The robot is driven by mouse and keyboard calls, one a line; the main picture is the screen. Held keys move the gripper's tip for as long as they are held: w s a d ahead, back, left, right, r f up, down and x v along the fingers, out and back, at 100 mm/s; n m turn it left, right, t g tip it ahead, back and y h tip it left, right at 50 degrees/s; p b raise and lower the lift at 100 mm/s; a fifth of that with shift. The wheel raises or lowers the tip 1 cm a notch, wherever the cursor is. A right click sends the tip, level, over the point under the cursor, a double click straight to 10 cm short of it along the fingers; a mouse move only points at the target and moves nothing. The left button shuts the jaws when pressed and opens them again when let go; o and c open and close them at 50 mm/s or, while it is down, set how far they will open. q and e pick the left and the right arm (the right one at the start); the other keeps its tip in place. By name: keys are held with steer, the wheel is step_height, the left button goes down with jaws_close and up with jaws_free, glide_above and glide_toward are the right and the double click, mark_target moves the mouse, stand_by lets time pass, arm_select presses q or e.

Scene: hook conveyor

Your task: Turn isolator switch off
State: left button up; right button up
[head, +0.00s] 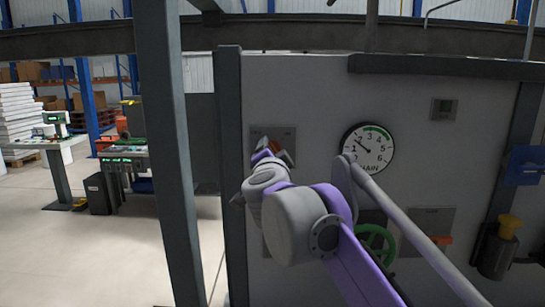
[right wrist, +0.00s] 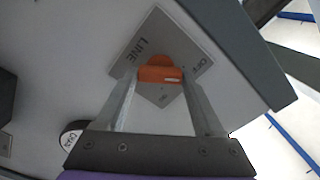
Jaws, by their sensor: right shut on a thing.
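The isolator switch is an orange handle (right wrist: 160,74) on a grey square plate (right wrist: 142,40) fixed to the wall panel. The plate carries the words LINE, OFF and ON. In the head view the plate (head: 286,132) is at the middle, left of the gauge, and my gripper covers most of the handle. My right gripper (head: 272,156) is at the plate; in the right wrist view its two fingers (right wrist: 160,84) are shut on the orange handle, one on either side. I cannot tell exactly which mark the handle points to. My left gripper is not in view.
A round gauge (head: 367,150) sits on the panel right of the switch. A green handwheel (head: 372,245) and another plate with an orange handle (head: 440,240) are lower right. A dark post (head: 232,170) stands close left. Open floor lies further left.

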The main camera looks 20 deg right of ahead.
steer(key=shift+n, duration=1)
steer(key=o, duration=1.4)
steer(key=b+v, duration=0.1)
steer(key=v, duration=0.9)
steer(key=shift+s+a+b, duration=0.1)
steer(key=shift+s+b, duration=0.3)
